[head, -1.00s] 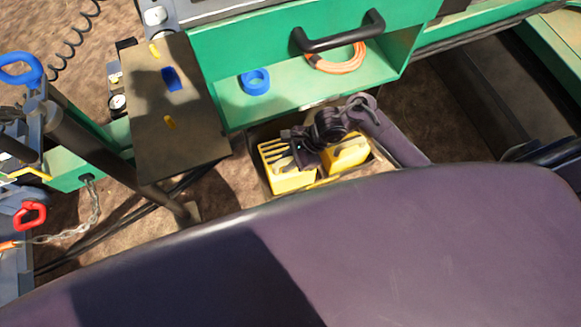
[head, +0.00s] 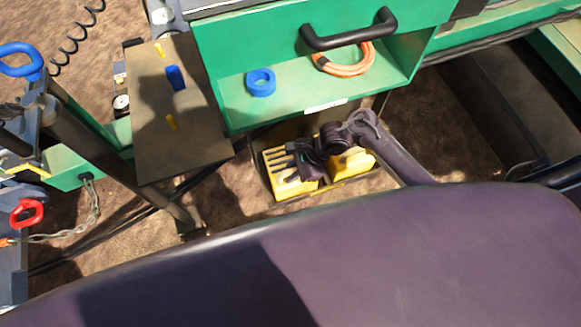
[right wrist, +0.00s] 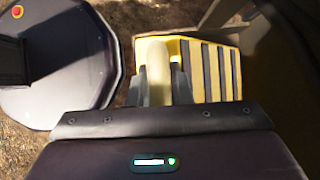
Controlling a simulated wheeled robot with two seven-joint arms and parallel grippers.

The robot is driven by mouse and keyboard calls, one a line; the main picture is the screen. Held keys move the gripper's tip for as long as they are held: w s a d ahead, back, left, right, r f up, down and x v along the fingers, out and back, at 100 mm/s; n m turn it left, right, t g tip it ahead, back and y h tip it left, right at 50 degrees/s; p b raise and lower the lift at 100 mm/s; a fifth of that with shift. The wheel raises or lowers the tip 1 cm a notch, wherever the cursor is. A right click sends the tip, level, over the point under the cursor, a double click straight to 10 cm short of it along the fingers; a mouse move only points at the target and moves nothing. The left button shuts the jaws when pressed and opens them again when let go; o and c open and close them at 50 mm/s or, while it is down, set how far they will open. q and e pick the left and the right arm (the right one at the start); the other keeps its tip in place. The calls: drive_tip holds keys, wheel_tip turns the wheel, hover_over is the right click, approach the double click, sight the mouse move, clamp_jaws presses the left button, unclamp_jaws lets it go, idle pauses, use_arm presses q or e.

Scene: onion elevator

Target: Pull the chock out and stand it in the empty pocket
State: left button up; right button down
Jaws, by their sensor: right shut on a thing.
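A yellow ribbed chock (head: 277,187) sits at the left of an open-topped holder (head: 335,190) below the green drawer. It also shows in the right wrist view (right wrist: 210,72), with dark stripes and a cream loop handle (right wrist: 156,70). My right gripper (head: 290,170) is over this chock, and in the right wrist view its fingers are shut on the handle. A second yellow piece (head: 357,161) is in the right of the holder, partly hidden by my right arm. I cannot make out an empty pocket. My left gripper is not in view.
The green open drawer (head: 240,113) with a black handle overhangs the holder's back; a blue roll (head: 261,82) and orange coil (head: 343,60) lie in it. A brown platform (head: 190,140) stands to the left. My purple body covers the bottom of the head view.

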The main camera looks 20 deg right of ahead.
drive_tip(key=shift+w+r, duration=0.1)
drive_tip(key=shift+w, duration=0.05)
drive_tip(key=c, duration=1.4)
unclamp_jaws()
drive_tip(key=shift+o, duration=0.8)
drive_tip(key=p+v, duration=0.2)
drive_tip(key=v, duration=0.6)
drive_tip(key=shift+p, duration=0.35)
drive_tip(key=shift+a, duration=0.1)
